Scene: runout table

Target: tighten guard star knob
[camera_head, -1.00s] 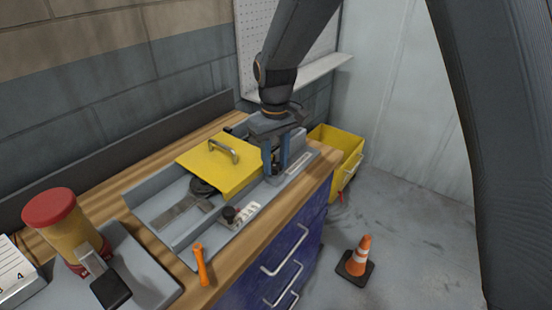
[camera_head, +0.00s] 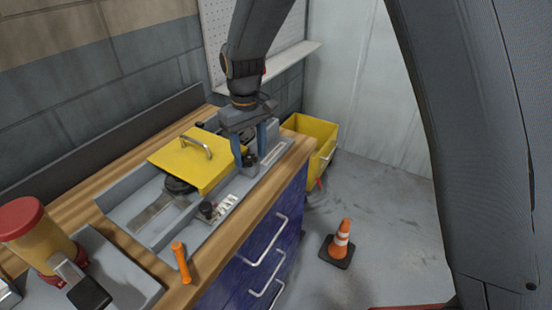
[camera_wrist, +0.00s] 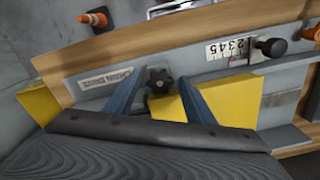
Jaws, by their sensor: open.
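The black star knob (camera_wrist: 158,81) sits on the grey machine frame beside the yellow guard (camera_wrist: 228,98). In the head view the knob (camera_head: 250,159) shows small and dark between my fingers, next to the right edge of the guard (camera_head: 180,157). The guard lies flat and has a metal handle (camera_head: 197,145). My gripper (camera_wrist: 160,78) is open and points down, with one blue finger on each side of the knob. I see gaps between the fingers and the knob. In the head view my gripper (camera_head: 251,161) stands over the right end of the machine.
A second black knob (camera_head: 208,209) stands by a number scale (camera_head: 227,204). An orange-handled tool (camera_head: 181,262) lies near the bench front. A red-capped container (camera_head: 38,240) stands at left. A yellow bin (camera_head: 315,137) and a cone (camera_head: 338,244) are beyond the bench's right end.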

